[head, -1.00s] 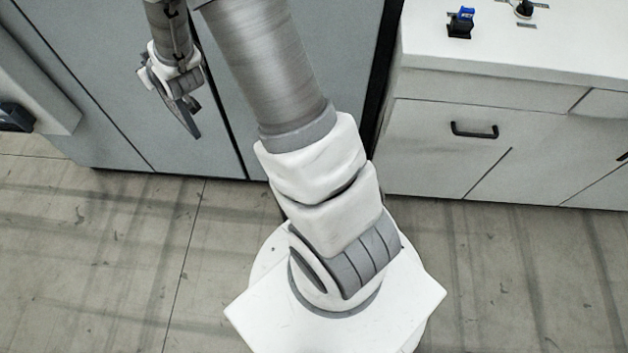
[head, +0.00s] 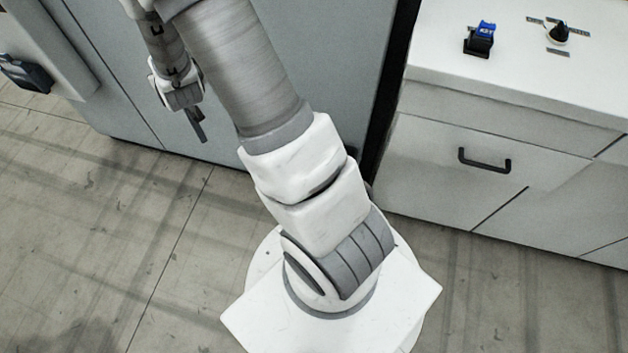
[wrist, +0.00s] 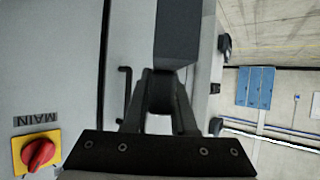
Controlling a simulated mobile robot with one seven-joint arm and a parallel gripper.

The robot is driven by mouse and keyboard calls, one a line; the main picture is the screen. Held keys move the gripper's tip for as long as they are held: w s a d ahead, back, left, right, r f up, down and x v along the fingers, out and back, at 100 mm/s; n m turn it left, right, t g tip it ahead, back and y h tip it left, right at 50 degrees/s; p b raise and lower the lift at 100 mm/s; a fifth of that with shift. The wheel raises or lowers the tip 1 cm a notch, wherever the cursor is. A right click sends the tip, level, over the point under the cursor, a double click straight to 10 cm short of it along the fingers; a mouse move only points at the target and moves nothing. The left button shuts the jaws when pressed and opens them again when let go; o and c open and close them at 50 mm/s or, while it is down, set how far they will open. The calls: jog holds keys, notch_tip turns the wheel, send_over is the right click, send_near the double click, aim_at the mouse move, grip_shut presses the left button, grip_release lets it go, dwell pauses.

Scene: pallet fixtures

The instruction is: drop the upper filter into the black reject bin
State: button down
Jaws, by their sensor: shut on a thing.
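My gripper (head: 196,118) hangs at the upper left in the head view, in front of the grey cabinet. In the wrist view my gripper (wrist: 162,82) is shut on a dark grey block, which I take to be the upper filter (wrist: 178,32). The block reaches up past the top of the picture, and the fingers hide its near end. A dark open-looking box (head: 25,73) is at the far left of the head view, against a pale panel. I cannot tell whether it is the black reject bin.
A white counter (head: 440,60) with drawers stands at the right, bearing a blue-topped black fixture (head: 480,38) and a small black cone (head: 559,34). A grey cabinet (head: 320,60) fills the back. A red-and-yellow MAIN switch (wrist: 38,153) shows in the wrist view. Floor at lower left is clear.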

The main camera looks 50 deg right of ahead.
jog(key=s+d+f+m+g+h+b, duration=0.2)
jog(key=s+d+f+m+h+b, duration=0.3)
jog(key=d+f, duration=0.4)
jog(key=s+d+f+m+g+h+b, duration=0.2)
jog(key=s+d+f+m+b, duration=0.1)
jog(key=d+f+b, duration=0.65)
jog(key=s+d+f+m+g+h+b, duration=0.3)
jog(key=s+d+f+m+g+b, duration=0.4)
jog(key=s+d+f, duration=0.35)
notch_tip(320, 180, down, 6)
jog(key=s+a+b, duration=0.1)
jog(key=a+b, duration=0.1)
jog(key=b, duration=0.4)
jog(key=shift+s+f, duration=0.25)
